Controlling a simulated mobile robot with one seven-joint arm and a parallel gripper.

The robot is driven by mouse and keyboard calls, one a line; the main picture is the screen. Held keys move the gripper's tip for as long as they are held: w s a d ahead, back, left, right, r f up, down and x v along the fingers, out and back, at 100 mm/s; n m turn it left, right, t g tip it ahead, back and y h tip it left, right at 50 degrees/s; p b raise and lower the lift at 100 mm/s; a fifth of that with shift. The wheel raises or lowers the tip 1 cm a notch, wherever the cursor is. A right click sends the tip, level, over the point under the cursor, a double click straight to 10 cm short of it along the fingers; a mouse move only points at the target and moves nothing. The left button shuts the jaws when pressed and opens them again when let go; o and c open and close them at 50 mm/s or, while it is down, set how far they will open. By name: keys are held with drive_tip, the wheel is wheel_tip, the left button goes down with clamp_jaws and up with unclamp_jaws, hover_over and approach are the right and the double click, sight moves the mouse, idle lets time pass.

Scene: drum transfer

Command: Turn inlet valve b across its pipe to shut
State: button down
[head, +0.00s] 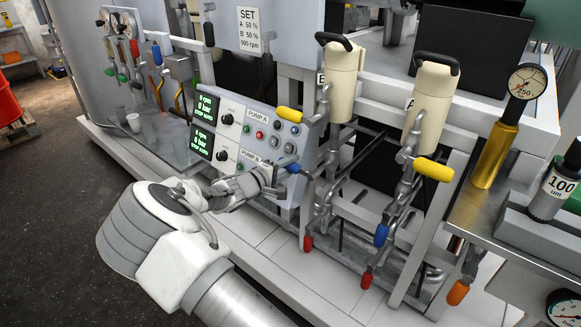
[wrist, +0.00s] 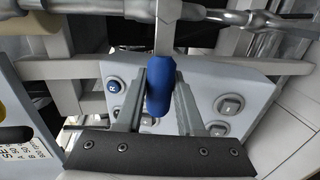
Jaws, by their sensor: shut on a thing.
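The blue valve handle (head: 293,168) on the pipework of the B unit sticks out to the left, towards my gripper (head: 277,178). In the wrist view the blue handle (wrist: 160,86) lies between my two fingers (wrist: 160,103), and my gripper is shut on it. In that view the metal pipe (wrist: 225,17) runs side to side along the top, and the handle stands roughly across it. The valve body is only partly visible. The B label (head: 321,78) is partly covered by the pale B canister (head: 342,85).
The pump control panel (head: 250,125) stands close behind my gripper. A yellow handle (head: 289,115) sits just above, and a red handle (head: 308,243) hangs below. The A canister (head: 433,95), another yellow handle (head: 433,169) and another blue handle (head: 381,235) are to the right.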

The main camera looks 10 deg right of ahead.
drive_tip(key=c, duration=0.5)
unclamp_jaws()
drive_tip(key=shift+r, duration=0.1)
drive_tip(key=p+v, duration=0.4)
drive_tip(key=v, duration=1.3)
drive_tip(key=shift+s+a+r, duration=0.1)
drive_tip(key=shift+s+a, duration=0.05)
drive_tip(key=shift+s, duration=0.05)
drive_tip(key=s+d+r+m+g+y, duration=0.25)
drive_tip(key=s+d+g, duration=0.2)
drive_tip(key=d, duration=0.35)
drive_tip(key=s+d+r+m+g+y, duration=0.25)
drive_tip(key=s+d+m+g, duration=0.2)
drive_tip(key=d, duration=0.25)
drive_tip(key=s+d+r+m+t+y, duration=0.1)
drive_tip(key=s+d+r+t+y, duration=0.15)
drive_tip(key=s+r, duration=0.5)
drive_tip(key=s+d+r+m+t+y, duration=0.15)
drive_tip(key=s+r+y, duration=0.3)
drive_tip(key=s, duration=0.65)
drive_tip(key=shift+n+g+h, duration=0.3)
drive_tip(key=shift+n+h, duration=0.05)
drive_tip(key=shift+h, duration=0.05)
drive_tip(key=r+p, duration=0.6)
drive_tip(key=r, duration=0.1)
drive_tip(key=r+p, duration=0.6)
drive_tip(key=p, duration=0.1)
drive_tip(key=s+r+p, duration=0.1)
drive_tip(key=r+p, duration=0.6)
drive_tip(key=shift+r, duration=0.3)
